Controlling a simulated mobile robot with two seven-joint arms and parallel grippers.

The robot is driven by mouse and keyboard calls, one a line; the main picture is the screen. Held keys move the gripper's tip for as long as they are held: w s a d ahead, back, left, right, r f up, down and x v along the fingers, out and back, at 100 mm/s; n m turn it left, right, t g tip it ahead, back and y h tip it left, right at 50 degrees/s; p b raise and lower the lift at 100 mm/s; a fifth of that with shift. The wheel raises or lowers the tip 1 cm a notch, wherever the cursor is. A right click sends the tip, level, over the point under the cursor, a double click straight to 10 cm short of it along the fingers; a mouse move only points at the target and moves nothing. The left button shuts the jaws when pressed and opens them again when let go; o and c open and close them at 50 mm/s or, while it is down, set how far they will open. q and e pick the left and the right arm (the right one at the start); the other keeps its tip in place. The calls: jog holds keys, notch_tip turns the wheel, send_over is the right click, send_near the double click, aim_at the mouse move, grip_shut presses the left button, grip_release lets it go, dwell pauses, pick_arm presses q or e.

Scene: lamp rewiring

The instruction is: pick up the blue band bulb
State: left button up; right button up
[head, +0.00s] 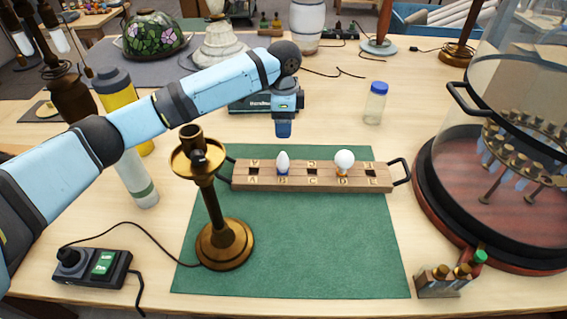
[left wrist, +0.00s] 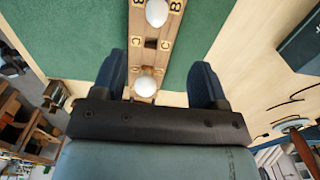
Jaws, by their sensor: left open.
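The blue band bulb (head: 282,162) stands upright in the wooden rack (head: 328,182) at the letter B; it is white and slender with blue at its base. A rounder white bulb (head: 344,160) with a brass-orange base stands at D. My left gripper (head: 283,128) is open and empty, pointing down above and just behind the rack, apart from the B bulb. In the left wrist view, the B bulb (left wrist: 157,12) is at the top edge and the D bulb (left wrist: 146,82) appears between the open fingers (left wrist: 158,75). My right gripper is out of view.
A brass lamp stand (head: 224,242) stands left of the rack on the green mat (head: 320,245). A glass dome (head: 510,120) on a round base stands at the right. A blue-capped jar (head: 375,104) stands behind. A switch box (head: 92,268) with cord lies front left. The mat's front is clear.

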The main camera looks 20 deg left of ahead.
aim_at(283, 161)
pick_arm(q)
jog(key=shift+s+d+f, duration=0.1)
jog(key=shift+s+f, duration=0.05)
jog(key=shift+s, duration=0.05)
jog(key=shift+s+f, duration=0.2)
jog(key=shift+f, duration=1.05)
notch_tip(283, 161, down, 5)
jog(key=shift+w+r, duration=0.1)
jog(key=shift+r, duration=0.1)
jog(key=shift+f, duration=0.5)
notch_tip(283, 161, down, 5)
jog(key=shift+f+p, duration=0.1)
jog(key=shift+p, duration=0.2)
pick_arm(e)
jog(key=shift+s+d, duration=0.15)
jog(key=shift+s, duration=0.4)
pick_arm(q)
jog(key=shift+c, duration=0.2)
jog(key=c, duration=1)
